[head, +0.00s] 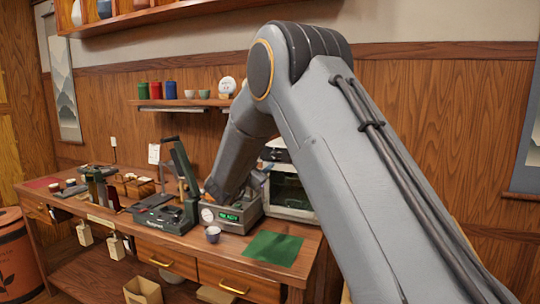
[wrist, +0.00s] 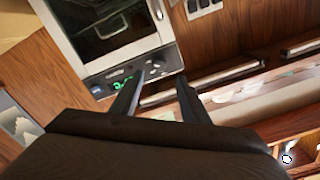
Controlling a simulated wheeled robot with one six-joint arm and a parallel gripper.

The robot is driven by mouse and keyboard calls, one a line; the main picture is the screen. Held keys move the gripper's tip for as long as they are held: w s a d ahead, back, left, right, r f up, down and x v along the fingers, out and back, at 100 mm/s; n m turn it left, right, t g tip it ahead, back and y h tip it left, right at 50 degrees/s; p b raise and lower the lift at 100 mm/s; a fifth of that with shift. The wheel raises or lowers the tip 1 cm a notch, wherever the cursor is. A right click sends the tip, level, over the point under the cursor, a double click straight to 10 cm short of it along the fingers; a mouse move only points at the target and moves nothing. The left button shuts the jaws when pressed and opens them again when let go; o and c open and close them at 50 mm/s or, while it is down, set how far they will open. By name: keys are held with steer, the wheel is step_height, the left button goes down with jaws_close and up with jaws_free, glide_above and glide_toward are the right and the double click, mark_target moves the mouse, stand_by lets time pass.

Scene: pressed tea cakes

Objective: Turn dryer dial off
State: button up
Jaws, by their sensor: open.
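The dryer (wrist: 90,72) fills the upper left of the wrist view, tilted in the picture, with a dark glass door. Its control strip has a green lit display (wrist: 123,84) and small dark knobs (wrist: 156,67); their settings are too small to read. In the head view the dryer (head: 290,190) stands on the bench, partly hidden by my arm. My gripper (wrist: 160,82) is open and empty, its two dark fingers pointing toward the control strip. One finger overlaps the display in the picture; I see no clear contact. In the head view my arm mostly hides the gripper.
A grey box with a green display (head: 230,217) stands on the bench beside the dryer. A small cup (head: 213,234), a green mat (head: 271,249) and a dark press (head: 165,210) are nearby. A wall shelf (head: 180,103) with canisters hangs behind.

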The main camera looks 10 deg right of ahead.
mark_target(272, 156)
steer(key=p+x, duration=0.2)
steer(key=x, duration=0.5)
steer(key=shift+w+d, duration=0.25)
steer(key=c, duration=1.1)
